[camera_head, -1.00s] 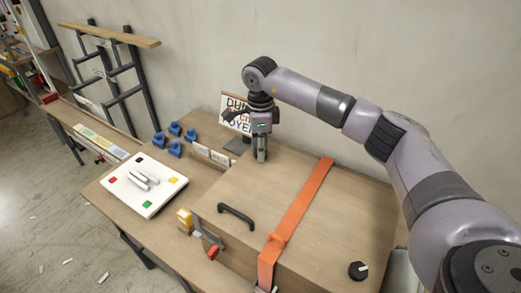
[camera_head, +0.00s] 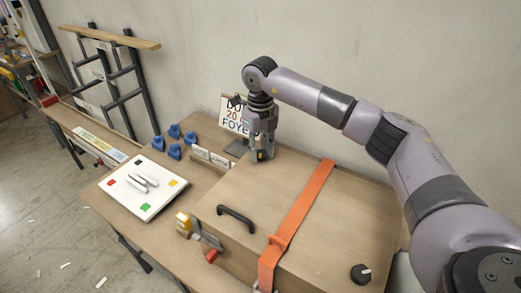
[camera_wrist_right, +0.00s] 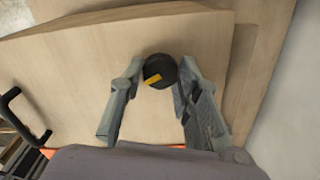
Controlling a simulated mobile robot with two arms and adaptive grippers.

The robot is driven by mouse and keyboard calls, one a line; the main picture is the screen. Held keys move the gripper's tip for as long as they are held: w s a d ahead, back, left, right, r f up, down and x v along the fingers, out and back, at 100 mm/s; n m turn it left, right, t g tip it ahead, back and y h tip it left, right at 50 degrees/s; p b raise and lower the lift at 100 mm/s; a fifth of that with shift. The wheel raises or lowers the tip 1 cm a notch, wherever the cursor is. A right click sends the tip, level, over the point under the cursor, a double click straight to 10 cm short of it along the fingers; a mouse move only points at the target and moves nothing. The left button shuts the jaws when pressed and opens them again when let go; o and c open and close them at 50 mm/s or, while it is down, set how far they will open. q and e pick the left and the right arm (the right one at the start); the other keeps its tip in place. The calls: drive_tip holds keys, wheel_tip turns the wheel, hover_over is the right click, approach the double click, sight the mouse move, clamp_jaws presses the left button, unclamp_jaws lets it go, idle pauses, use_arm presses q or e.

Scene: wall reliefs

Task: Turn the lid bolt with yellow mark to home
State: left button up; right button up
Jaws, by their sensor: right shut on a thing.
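The lid bolt with the yellow mark (camera_wrist_right: 160,69) is a round black knob near the back corner of the wooden lid (camera_wrist_right: 75,75). Its yellow mark sits on the lower part in the right wrist view, slightly tilted. My right gripper (camera_head: 261,157) points down at it. In the right wrist view, my right gripper (camera_wrist_right: 160,82) has one finger on each side of the knob, shut on it. In the head view the fingers mostly hide the knob, and a bit of yellow shows between them. My left gripper is not in view.
A black knob with a white mark (camera_head: 361,273) is at the lid's front right. An orange strap (camera_head: 305,207) crosses the lid, with a black handle (camera_head: 236,218) to its left. A printed sign (camera_head: 235,113) stands close behind my gripper. A white board (camera_head: 143,206) lies at left.

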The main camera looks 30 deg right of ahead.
drive_tip(key=m, duration=0.3)
drive_tip(key=shift+w+m, duration=0.1)
drive_tip(key=shift+m, duration=0.3)
drive_tip(key=m, duration=0.3)
drive_tip(key=shift+r+m, duration=0.1)
drive_tip(key=shift+m, duration=0.2)
drive_tip(key=m, duration=0.6)
drive_tip(key=m+p, duration=0.1)
drive_tip(key=m, duration=0.4)
drive_tip(key=shift+m+p, duration=0.35)
drive_tip(key=shift+m, duration=2.15)
drive_tip(key=shift+o, duration=0.2)
drive_tip(key=o, duration=1.1)
drive_tip(key=shift+o, duration=0.2)
